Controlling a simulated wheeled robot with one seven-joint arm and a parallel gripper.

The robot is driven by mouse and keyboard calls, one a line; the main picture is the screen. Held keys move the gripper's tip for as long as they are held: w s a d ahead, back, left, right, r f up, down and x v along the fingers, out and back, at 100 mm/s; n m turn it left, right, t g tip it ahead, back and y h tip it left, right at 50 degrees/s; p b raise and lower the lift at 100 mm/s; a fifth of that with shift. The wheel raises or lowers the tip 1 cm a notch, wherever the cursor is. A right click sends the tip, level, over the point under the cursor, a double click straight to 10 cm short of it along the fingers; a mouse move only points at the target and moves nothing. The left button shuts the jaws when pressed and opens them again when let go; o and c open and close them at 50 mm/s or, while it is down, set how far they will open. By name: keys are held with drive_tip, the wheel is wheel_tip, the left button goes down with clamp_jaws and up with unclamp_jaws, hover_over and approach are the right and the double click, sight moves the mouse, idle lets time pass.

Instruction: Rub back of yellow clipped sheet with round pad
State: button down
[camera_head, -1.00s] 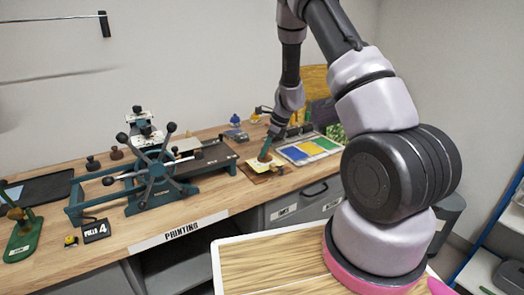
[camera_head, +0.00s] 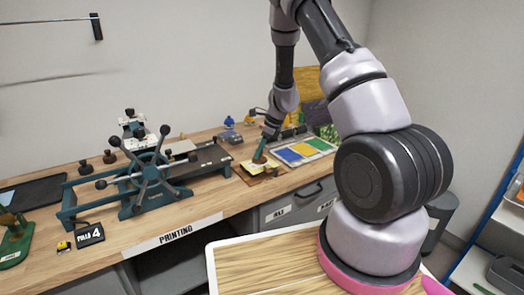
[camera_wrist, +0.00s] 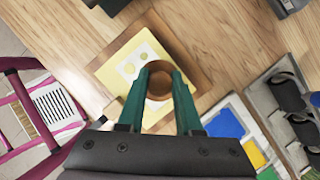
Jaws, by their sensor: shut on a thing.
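My gripper (camera_wrist: 160,82) has green fingers and is shut on a round brown pad (camera_wrist: 160,88). The pad is over the right part of the sheet in the wrist view, and the fingers hide part of both. In the head view my gripper (camera_head: 261,149) points down at the sheet. I cannot tell whether the pad touches it. I cannot make out the clip.
A wheel press (camera_head: 150,170) stands left of the board on the wooden bench (camera_head: 205,204). A tray of blue, yellow and green panels (camera_head: 303,150) lies to the right. A "PULLS 4" counter (camera_head: 90,235) sits near the front edge.

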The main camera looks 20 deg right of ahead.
drive_tip(key=shift+s+a, duration=0.2)
drive_tip(key=shift+a, duration=0.45)
drive_tip(key=shift+s+a, duration=0.25)
drive_tip(key=shift+a, duration=0.4)
drive_tip(key=shift+s+a, duration=0.2)
drive_tip(key=shift+a, duration=0.45)
drive_tip(key=shift+w+d, duration=0.2)
drive_tip(key=shift+d, duration=0.3)
drive_tip(key=shift+w+d, duration=0.15)
drive_tip(key=shift+d, duration=0.35)
drive_tip(key=shift+d, duration=0.1)
